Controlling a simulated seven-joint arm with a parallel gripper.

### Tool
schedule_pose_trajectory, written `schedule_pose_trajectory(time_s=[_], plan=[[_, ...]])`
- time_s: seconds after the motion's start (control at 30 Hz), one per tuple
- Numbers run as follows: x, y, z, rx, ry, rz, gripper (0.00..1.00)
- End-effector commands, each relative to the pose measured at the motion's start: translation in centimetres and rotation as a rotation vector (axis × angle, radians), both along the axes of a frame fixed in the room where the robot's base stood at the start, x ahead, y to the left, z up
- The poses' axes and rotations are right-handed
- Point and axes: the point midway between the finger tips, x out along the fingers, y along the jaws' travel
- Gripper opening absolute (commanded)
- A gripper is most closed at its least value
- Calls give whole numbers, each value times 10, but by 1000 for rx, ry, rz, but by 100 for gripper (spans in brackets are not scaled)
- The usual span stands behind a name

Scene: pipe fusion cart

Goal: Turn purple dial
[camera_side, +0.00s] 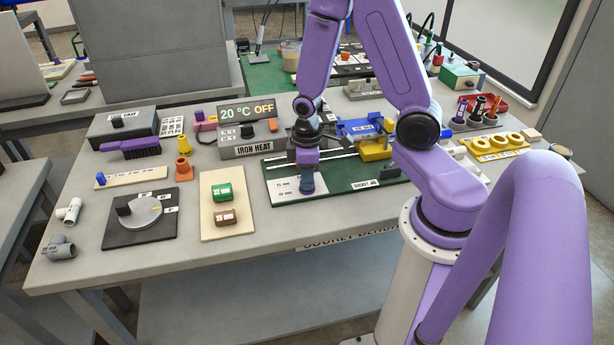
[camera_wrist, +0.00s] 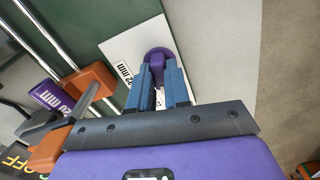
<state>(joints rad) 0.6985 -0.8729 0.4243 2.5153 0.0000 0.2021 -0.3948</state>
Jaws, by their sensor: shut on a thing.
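The purple dial (camera_wrist: 158,52) stands on a white plate (camera_wrist: 122,45) marked 22 mm, at the upper middle of the wrist view. My gripper (camera_wrist: 159,80) has its two blue fingers on either side of the dial's raised grip, shut on it. In the side view my gripper (camera_side: 307,184) points down onto the white plate (camera_side: 285,188) at the left end of the green socket jig board (camera_side: 342,192). There the dial is mostly hidden by my fingers, and its exact angle cannot be told.
The iron heat box (camera_side: 246,150), its display reading 20 °C OFF, stands behind and left of my gripper. Metal rails with an orange block (camera_wrist: 88,82) lie close beside it. A blue and yellow clamp (camera_side: 372,150) is to the right. A beige board (camera_side: 228,190) lies left.

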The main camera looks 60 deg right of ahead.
Motion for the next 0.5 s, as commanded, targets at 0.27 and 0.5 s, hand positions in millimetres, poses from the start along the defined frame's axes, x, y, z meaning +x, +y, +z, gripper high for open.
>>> schedule_pose_trajectory(time_s=[0.27, 0.5], plan=[[0, 0, 0, -1, 1, 157, 0], [0, 0, 0, 0, 0, 220, 0]])
